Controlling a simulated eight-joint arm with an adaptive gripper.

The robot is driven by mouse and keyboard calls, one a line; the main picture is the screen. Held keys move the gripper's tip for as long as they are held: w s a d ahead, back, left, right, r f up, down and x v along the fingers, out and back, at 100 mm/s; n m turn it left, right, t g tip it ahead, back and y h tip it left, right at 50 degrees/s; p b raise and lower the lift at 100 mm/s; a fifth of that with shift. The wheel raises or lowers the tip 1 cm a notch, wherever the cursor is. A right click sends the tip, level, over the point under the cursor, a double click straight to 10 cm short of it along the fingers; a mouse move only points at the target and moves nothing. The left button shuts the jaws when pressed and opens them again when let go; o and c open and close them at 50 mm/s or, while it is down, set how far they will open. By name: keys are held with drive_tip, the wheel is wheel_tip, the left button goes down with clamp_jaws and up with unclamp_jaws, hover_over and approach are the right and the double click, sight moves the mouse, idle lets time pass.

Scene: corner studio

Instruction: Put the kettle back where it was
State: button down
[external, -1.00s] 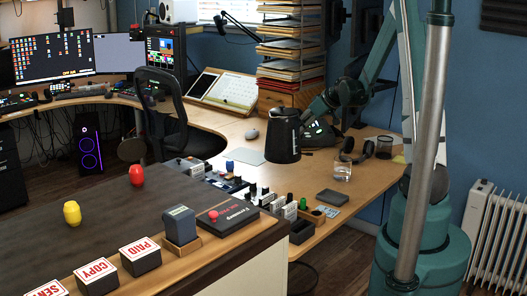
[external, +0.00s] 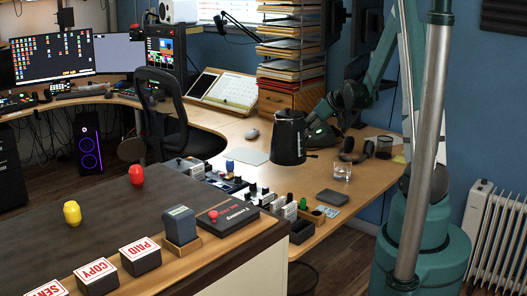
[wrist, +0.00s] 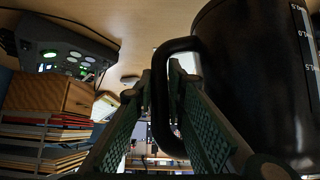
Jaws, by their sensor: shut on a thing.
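The black kettle (external: 287,138) is upright at the right part of the wooden desk in the external view. In the wrist view its dark body (wrist: 250,85), with pale level marks, fills the right side. Its black looped handle (wrist: 190,45) passes between my gripper's fingers. My gripper (external: 309,142) is at the kettle's right side and is shut on the handle; its green padded fingers (wrist: 163,88) also show in the wrist view. I cannot tell whether the kettle's base touches the desk.
A glass (external: 341,172), headphones (external: 355,152) and a black mesh cup (external: 384,147) stand to the right. A control box with green lights (wrist: 65,48) is near my gripper. A grey pad (external: 247,156) lies left. A paper rack (external: 290,60) stands behind.

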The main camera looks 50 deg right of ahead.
drive_tip(key=shift+f+b, duration=0.55)
drive_tip(key=shift+f, duration=1.85)
drive_tip(key=shift+f+b, duration=0.5)
drive_tip(key=shift+f, duration=1.45)
drive_tip(key=c, duration=2.8)
unclamp_jaws()
drive_tip(key=shift+f, duration=0.1)
drive_tip(key=o, duration=0.5)
drive_tip(key=shift+r, duration=0.2)
drive_tip(key=shift+p+v, duration=1.25)
drive_tip(key=shift+v, duration=4.75)
